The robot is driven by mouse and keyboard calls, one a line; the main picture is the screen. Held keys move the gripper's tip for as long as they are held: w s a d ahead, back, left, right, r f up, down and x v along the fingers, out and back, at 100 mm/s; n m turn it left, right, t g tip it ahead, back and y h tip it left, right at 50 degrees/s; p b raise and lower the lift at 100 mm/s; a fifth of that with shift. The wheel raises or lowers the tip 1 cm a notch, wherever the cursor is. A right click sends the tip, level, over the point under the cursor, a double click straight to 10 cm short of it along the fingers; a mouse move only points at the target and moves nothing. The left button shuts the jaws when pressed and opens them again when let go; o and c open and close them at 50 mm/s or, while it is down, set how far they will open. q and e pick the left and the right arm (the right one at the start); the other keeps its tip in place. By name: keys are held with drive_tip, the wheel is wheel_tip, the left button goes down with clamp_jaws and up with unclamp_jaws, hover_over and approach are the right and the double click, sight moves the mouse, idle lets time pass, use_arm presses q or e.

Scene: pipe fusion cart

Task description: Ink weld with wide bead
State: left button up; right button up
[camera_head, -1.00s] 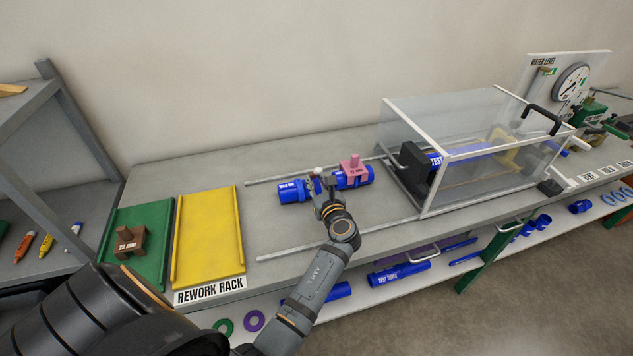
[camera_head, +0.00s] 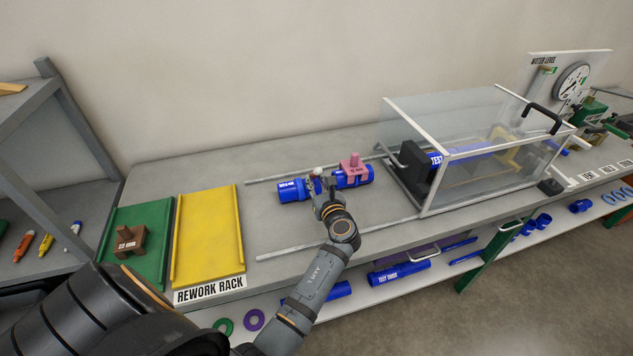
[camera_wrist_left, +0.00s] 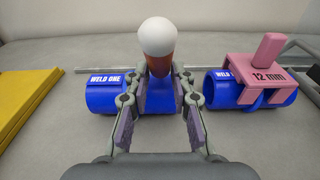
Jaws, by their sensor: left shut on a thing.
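A blue pipe piece labelled WELD ONE (camera_head: 292,191) lies on the bench; it also shows in the left wrist view (camera_wrist_left: 102,96). A second blue length marked WELD (camera_wrist_left: 219,88) lies to its right. A pink gauge marked 12 mm (camera_head: 352,167) sits over this right length, and it shows in the left wrist view (camera_wrist_left: 263,77). My left gripper (camera_head: 320,183) is shut on a red-brown marker with a rounded white end (camera_wrist_left: 157,38), held upright over the pipe. The marker's lower end is hidden, so contact with the pipe cannot be told.
A yellow tray (camera_head: 208,230) labelled REWORK RACK and a green tray (camera_head: 152,272) with a brown 22 mm gauge (camera_head: 126,242) are at left. A clear tank (camera_head: 470,150) stands at right. Several markers (camera_head: 45,243) lie on the left shelf.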

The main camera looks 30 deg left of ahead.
idle(0.3)
use_arm(q)
drive_tip(key=shift+w+d, duration=0.1)
drive_tip(key=shift+w, duration=0.05)
drive_tip(key=shift+w+d, duration=0.25)
drive_tip(key=shift+s+a, duration=0.1)
drive_tip(key=shift+s+a+r+p, duration=0.1)
drive_tip(key=shift+s+a+p, duration=0.1)
drive_tip(key=shift+p, duration=0.35)
drive_tip(key=shift+s, duration=0.1)
drive_tip(key=shift+a, duration=0.1)
drive_tip(key=shift+s+a+p, duration=0.3)
drive_tip(key=shift+s+p, duration=0.1)
drive_tip(key=shift+p, duration=0.15)
